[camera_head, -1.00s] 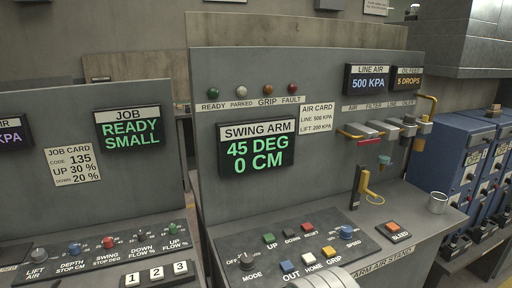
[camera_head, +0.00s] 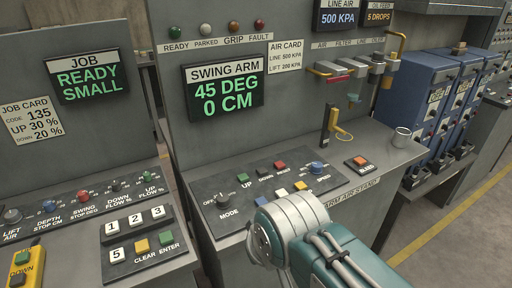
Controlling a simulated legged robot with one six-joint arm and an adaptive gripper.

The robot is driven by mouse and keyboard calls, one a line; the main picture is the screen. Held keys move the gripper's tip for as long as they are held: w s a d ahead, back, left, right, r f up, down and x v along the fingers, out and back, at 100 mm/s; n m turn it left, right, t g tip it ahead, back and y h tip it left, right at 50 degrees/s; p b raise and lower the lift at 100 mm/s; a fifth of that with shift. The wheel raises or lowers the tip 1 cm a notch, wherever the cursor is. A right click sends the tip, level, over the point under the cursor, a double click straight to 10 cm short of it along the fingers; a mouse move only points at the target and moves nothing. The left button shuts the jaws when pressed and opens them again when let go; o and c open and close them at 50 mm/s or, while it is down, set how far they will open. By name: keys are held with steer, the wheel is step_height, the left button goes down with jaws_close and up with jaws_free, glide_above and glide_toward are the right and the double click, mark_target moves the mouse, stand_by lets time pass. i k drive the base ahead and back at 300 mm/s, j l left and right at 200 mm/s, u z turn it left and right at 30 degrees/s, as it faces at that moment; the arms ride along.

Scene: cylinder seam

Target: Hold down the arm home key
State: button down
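The swing arm panel (camera_head: 240,200) on the middle console has a row with a blue key (camera_head: 261,201), a white key (camera_head: 281,192) and a yellow key (camera_head: 300,186). The white key is the home key by its earlier label. My arm's silver and teal link covers the labels below these keys and sits just in front of the row. My gripper's fingers do not show. The SWING ARM display (camera_head: 223,93) reads 45 DEG and 0 CM.
A mode knob (camera_head: 223,201), a blue speed knob (camera_head: 316,168), a red bleed button (camera_head: 360,161) and a metal cup (camera_head: 401,138) are nearby. A job keypad (camera_head: 138,236) is at left.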

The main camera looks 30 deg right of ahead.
mark_target(281, 193)
steer(key=z, duration=0.8)
